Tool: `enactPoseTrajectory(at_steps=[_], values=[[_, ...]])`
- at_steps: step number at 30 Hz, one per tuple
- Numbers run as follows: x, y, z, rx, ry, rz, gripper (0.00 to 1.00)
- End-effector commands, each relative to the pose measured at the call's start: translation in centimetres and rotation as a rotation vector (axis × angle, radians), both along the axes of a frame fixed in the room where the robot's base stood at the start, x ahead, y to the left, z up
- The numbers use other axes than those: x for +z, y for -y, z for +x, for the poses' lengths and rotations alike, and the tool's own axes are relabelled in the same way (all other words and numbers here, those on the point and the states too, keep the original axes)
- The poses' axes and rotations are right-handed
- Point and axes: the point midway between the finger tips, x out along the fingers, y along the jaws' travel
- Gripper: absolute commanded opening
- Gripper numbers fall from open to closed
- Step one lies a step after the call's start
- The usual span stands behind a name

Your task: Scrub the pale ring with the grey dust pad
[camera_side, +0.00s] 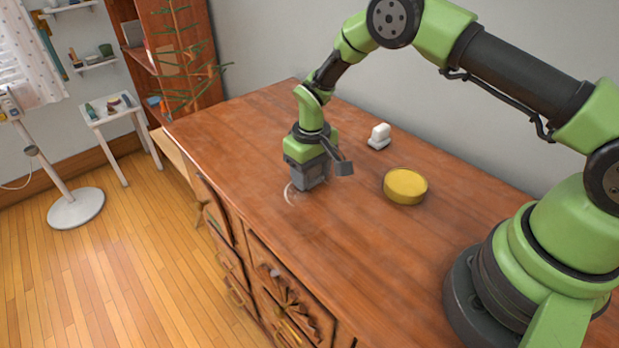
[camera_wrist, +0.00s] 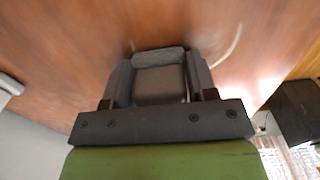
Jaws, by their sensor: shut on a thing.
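The pale ring (camera_side: 289,193) is a faint whitish mark on the wooden dresser top, and only its left part shows beside my gripper in the side view. In the wrist view a curved piece of the ring (camera_wrist: 232,46) shows to the right of the fingers. My gripper (camera_side: 308,180) points down at the top. It is shut on the grey dust pad (camera_wrist: 158,57), which sits between the fingers at or very near the wood. I cannot tell whether the pad touches the surface. The fingers hide most of the pad and part of the ring.
A round yellow tin or sponge (camera_side: 405,186) lies right of my gripper on the dresser top (camera_side: 235,130). A small white block with a grey base (camera_side: 379,136) stands behind it. The dresser's front edge is close to the ring. The top's left part is clear.

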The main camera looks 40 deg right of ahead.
Motion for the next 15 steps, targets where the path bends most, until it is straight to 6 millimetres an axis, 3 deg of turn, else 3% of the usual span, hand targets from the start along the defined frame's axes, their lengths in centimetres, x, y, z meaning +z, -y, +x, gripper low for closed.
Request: enactPoseTrajectory(at_steps=[8,15], values=[[-0.1,0.0,0.0,0.001,-0.001,-0.001,0.22],[0.0,-2.7,-0.1,0.005,0.0,0.0,0.22]])
